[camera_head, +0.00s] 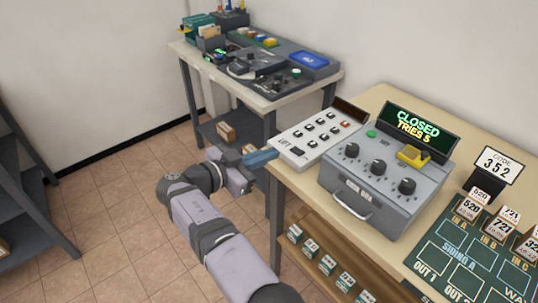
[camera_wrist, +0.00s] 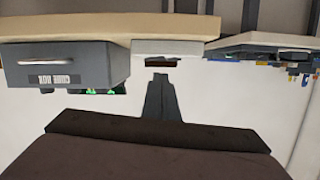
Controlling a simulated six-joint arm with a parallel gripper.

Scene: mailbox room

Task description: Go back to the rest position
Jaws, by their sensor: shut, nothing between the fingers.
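My gripper (camera_head: 264,157) is shut and empty. In the head view its fingers point right, at the left edge of the wooden table (camera_head: 292,190), close to the white button panel (camera_head: 306,138). I cannot tell whether they touch anything. In the wrist view, which looks upside down, the closed fingers (camera_wrist: 160,92) stand in the middle. The grey code box (camera_wrist: 70,62) hangs at the upper left there, and the panel's edge (camera_wrist: 170,47) is just beyond the fingertips.
The grey code box (camera_head: 372,205) has several black knobs and a display (camera_head: 418,130) reading "CLOSED TRIES 5". A card (camera_head: 495,165) reads "CODE 352". A green siding board (camera_head: 470,262) lies at the right. A second table (camera_head: 290,98) with devices stands behind. Shelving (camera_head: 30,200) is at left; the floor between is clear.

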